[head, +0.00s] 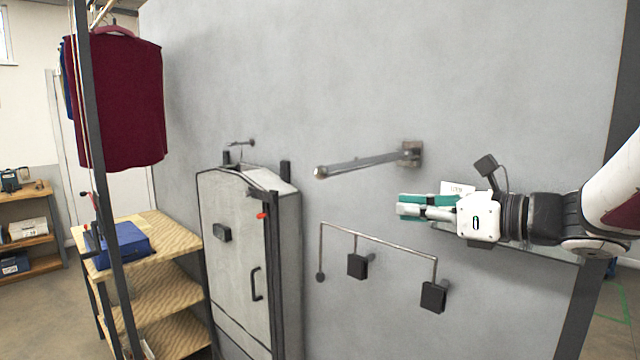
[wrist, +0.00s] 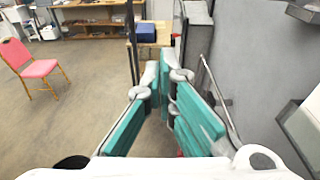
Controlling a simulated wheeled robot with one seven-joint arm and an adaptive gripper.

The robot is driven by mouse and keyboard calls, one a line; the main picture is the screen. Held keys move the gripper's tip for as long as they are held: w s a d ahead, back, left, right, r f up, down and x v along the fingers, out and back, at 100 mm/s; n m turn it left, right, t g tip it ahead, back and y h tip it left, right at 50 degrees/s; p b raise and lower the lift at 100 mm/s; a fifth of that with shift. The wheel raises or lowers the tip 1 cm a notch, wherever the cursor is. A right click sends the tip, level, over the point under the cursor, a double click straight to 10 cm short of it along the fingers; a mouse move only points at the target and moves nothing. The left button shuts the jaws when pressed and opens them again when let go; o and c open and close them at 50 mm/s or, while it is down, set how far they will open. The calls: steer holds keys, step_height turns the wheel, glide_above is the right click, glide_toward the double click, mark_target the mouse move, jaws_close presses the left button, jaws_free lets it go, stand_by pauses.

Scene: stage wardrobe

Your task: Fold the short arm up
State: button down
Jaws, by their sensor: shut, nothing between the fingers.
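A metal arm (head: 365,163) sticks out roughly level from a wall bracket (head: 411,153), with a round knob at its free end. Below it is a thin bent bar (head: 375,238) on black square mounts (head: 357,266), with a ball end hanging at left. I cannot tell for certain which is the short arm. My gripper (head: 400,208) is at the right, pointing left, to the right of the metal arm's knob and appearing below its bracket. Its teal-padded fingers (wrist: 159,72) are shut and empty in the wrist view. It appears apart from both bars.
A grey cabinet (head: 235,260) with a black handle stands against the wall at left. A wooden shelf (head: 165,240) holds a blue box (head: 122,245). A maroon garment (head: 117,100) hangs above. A white label (head: 457,187) is partly hidden behind my gripper. A pink chair (wrist: 35,68) stands on open floor.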

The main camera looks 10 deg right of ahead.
mark_target(370, 160)
steer(key=w+a+r+p, duration=0.2)
steer(key=w+a, duration=0.3)
steer(key=w, duration=0.2)
steer(key=shift+w+a+r, duration=0.15)
steer(key=shift+a+r, duration=0.05)
steer(key=shift+r, duration=0.05)
steer(key=shift+w+r, duration=0.1)
stand_by(0.5)
